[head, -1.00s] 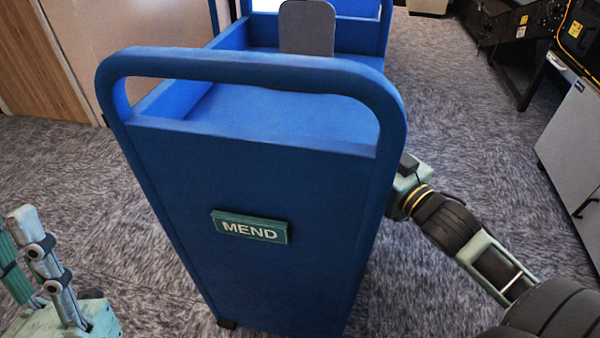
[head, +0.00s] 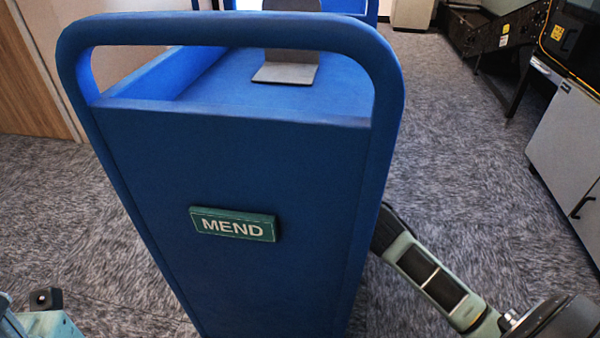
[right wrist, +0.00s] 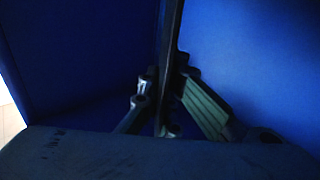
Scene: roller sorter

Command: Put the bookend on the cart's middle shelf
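The blue cart (head: 230,170) with a green MEND sign (head: 233,224) stands in front of me in the head view. My right arm reaches behind its right side, so my right gripper is hidden there. In the right wrist view, my right gripper (right wrist: 168,90) is between blue cart panels. Its fingers close from both sides on a thin, dark upright plate, seen edge-on, which looks like a bookend (right wrist: 171,45). Whether it touches the shelf is unclear. A grey bookend (head: 287,72) stands on the cart's top shelf. Only a piece of my left gripper (head: 42,305) shows at lower left.
A light grey cabinet (head: 567,135) and a dark machine (head: 500,35) stand on the right. A wooden panel (head: 30,80) is at the left. Grey carpet lies open between the cart and the cabinet.

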